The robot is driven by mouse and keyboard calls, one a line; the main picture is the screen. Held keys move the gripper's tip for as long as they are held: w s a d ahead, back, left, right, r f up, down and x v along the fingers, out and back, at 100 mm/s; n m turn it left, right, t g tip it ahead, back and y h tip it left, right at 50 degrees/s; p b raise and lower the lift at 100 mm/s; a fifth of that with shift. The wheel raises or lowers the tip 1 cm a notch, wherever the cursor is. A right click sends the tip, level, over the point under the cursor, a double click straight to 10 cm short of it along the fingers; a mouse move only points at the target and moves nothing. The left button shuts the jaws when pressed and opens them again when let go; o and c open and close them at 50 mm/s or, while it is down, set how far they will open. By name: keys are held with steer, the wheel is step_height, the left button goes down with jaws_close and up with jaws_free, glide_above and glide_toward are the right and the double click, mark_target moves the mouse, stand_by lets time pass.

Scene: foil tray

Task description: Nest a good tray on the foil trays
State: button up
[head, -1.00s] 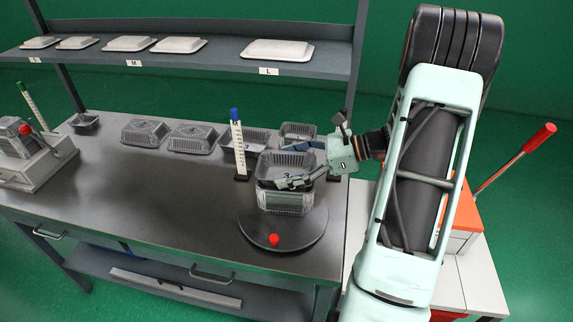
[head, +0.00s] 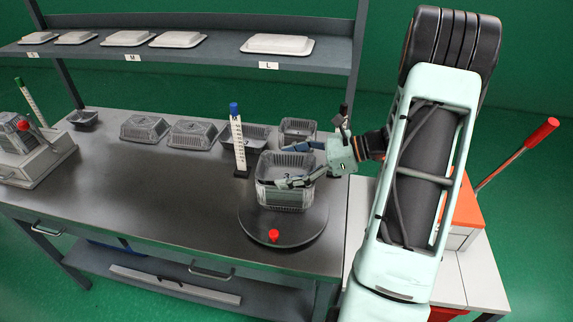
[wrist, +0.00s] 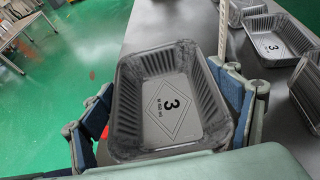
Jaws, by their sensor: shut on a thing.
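A dark grey foil tray marked 3 (wrist: 172,105) is between the fingers of my gripper (wrist: 168,112) in the wrist view, one finger outside each side wall. In the head view my gripper (head: 297,165) reaches in from the right and is shut on this tray at its rim. The held tray sits at the top of the foil tray stack (head: 284,197) on a round dark turntable (head: 312,233). It looks upright and in line with the stack. I cannot tell whether it is fully seated. Fingers hide part of the rim.
A white ruler post with a blue cap (head: 237,140) stands close behind-left of the stack. A red knob (head: 274,235) is at the turntable's front. Other foil trays (head: 192,135) lie along the back of the bench (head: 140,200). The bench's front left is clear.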

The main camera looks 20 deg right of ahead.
steer(key=shift+r+p, duration=0.3)
steer(key=shift+p, duration=0.05)
stand_by(0.4)
steer(key=o, duration=0.7)
steer(key=v, duration=1.2)
steer(key=shift+w, duration=0.1)
